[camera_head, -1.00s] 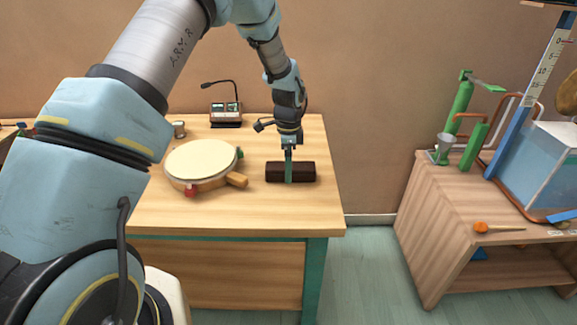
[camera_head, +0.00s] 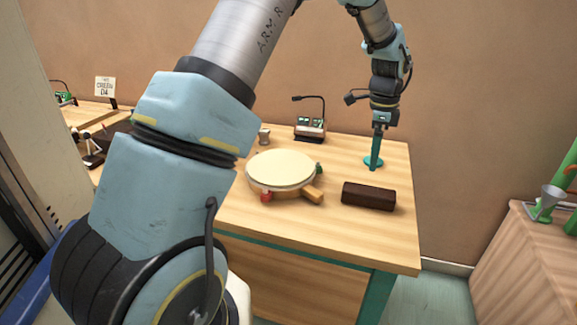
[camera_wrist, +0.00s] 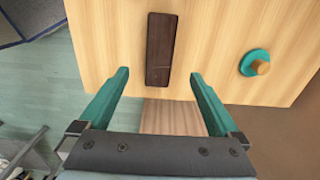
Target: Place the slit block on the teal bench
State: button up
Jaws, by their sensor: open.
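The slit block (camera_head: 368,196), a dark brown bar, lies flat on the wooden top of the bench (camera_head: 385,240), which has teal legs and trim. My gripper (camera_head: 376,160) is open and empty, with teal fingers. In the head view it shows above and behind the block, apart from it. In the wrist view the block (camera_wrist: 161,48) lies lengthwise beyond the gap between the open fingertips (camera_wrist: 159,73), nothing gripped.
A teal disc with a wooden knob (camera_wrist: 257,64) sits on the bench near the block. A round drum (camera_head: 281,170) lies to the block's left. A small device with a gooseneck (camera_head: 310,128) and a metal cup (camera_head: 264,136) stand behind. A cabinet (camera_head: 525,265) is at right.

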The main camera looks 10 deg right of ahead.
jog(key=w+a+r+n, duration=0.15)
jog(key=a+n, duration=0.45)
jog(key=a, duration=0.6)
jog(key=s+a+n, duration=0.4)
jog(key=a+n, duration=0.1)
jog(key=a, duration=0.3)
jog(key=s+a+n+t, duration=0.1)
jog(key=s+a+n, duration=0.3)
jog(key=a, duration=0.4)
jog(key=s+a+r+n, duration=0.1)
jog(key=s+a+n, duration=0.3)
jog(key=a+n, duration=0.3)
jog(key=shift+s+a+t, duration=0.25)
jog(key=shift+a+t, duration=0.05)
jog(key=shift+a, duration=0.55)
